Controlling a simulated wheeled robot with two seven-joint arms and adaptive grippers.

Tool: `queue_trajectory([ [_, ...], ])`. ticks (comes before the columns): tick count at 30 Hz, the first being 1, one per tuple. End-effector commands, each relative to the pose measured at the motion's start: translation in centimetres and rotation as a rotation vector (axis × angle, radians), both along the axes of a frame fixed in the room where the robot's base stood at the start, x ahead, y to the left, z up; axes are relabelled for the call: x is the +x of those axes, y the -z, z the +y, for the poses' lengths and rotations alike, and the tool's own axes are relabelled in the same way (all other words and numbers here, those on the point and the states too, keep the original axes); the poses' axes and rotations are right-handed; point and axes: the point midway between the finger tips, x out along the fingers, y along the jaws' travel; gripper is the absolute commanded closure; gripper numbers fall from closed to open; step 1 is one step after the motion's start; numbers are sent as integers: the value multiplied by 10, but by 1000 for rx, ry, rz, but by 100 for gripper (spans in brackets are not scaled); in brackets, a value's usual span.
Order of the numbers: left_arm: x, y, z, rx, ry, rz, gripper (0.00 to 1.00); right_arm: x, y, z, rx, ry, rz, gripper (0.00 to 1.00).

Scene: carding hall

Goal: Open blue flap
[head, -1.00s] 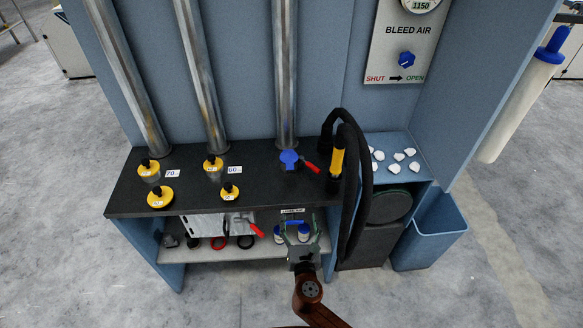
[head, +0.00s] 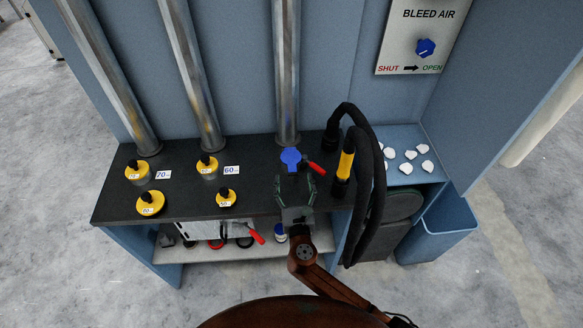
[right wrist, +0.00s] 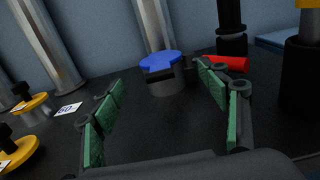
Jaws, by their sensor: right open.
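The blue flap (head: 290,157) sits on top of a short dark fitting at the foot of the right-hand metal pipe, on the black bench top. A red handle (head: 316,169) sticks out to its right. In the right wrist view the blue flap (right wrist: 161,63) lies flat over the grey fitting, which looks closed. My right gripper (head: 295,184) is open and empty, just in front of the flap. Its green-padded fingers (right wrist: 163,98) stand apart, one each side of the flap in the wrist view, not touching it. My left gripper is out of view.
Yellow caps with black knobs (head: 208,165) stand on the bench (head: 255,202) to the left. A black hose with a yellow grip (head: 345,164) stands close on the right. White lumps (head: 411,155) lie on a blue shelf beyond it. A lower shelf (head: 200,255) holds smaller items.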

Motion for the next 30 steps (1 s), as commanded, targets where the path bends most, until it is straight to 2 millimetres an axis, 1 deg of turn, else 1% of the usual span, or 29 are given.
queue_trajectory([
  [1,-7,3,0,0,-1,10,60,9,1,0,0,0,-1,32],
  [4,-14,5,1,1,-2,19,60,25,1,1,0,-1,-1,32],
  [9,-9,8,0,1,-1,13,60,43,1,2,1,-2,1,32],
  [16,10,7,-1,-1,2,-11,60,49,0,2,1,-4,1,32],
  [20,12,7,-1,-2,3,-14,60,49,0,3,1,-5,1,32],
  [30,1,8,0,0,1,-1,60,48,1,3,1,-5,1,55],
])
